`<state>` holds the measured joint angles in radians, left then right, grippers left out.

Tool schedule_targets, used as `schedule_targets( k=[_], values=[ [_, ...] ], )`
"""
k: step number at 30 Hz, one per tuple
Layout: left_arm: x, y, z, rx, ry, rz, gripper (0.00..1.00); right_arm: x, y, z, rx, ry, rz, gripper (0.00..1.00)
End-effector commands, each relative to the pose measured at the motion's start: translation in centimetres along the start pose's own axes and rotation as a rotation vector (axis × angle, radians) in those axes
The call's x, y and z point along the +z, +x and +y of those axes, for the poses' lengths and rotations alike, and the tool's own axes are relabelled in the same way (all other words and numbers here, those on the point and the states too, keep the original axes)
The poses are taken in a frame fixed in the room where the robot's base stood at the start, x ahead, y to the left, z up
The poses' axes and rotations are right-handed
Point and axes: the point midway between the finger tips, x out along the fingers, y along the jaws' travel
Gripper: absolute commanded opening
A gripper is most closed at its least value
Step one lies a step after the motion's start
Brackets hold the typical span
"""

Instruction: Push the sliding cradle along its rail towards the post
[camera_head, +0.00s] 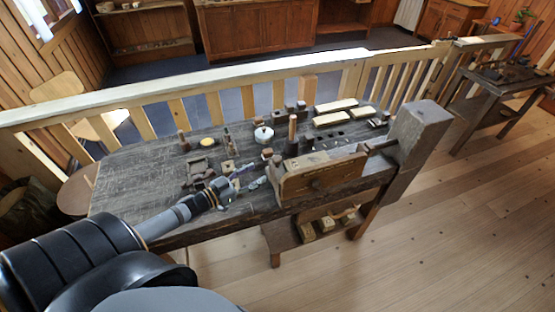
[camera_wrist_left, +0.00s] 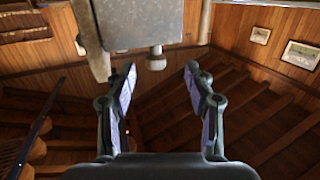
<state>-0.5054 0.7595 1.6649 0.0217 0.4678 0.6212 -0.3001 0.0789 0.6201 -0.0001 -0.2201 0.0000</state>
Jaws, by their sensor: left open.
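A light-brown wooden block (camera_head: 322,178) with a dark round knob on its face sits at the bench's front edge; it looks like the sliding cradle. A dark rod (camera_head: 382,145), seemingly part of the rail, runs from it to a thick grey wooden post (camera_head: 420,130) at the bench's right end. My left gripper (camera_head: 251,177) is just left of the block, over the bench's front part, with a small gap seeming to remain. In the left wrist view its jaws (camera_wrist_left: 161,78) are spread, with nothing visible between them. My right gripper is not in view.
The dark workbench (camera_head: 130,190) carries several small items, including a white lidded pot (camera_head: 263,134), a yellow disc (camera_head: 207,142) and pale bars (camera_head: 335,106). A pale railing (camera_head: 200,85) stands behind it. In the left wrist view a grey slab (camera_wrist_left: 140,22) hangs above the fingers.

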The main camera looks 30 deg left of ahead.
Motion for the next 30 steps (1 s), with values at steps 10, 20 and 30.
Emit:
schedule_targets(
  k=[10, 20, 30],
  values=[
    [-1.4, -0.1, -0.1, 0.078, -0.006, 0.069, 0.54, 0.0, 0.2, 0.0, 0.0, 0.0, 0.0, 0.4],
    [-2.1, 5.8, 0.3, 0.073, -0.008, 0.073, 0.54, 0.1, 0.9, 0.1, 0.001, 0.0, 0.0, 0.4],
    [-2.2, 9.6, 0.6, 0.074, -0.008, 0.068, 0.54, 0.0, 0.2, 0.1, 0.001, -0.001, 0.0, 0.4]
  ],
)
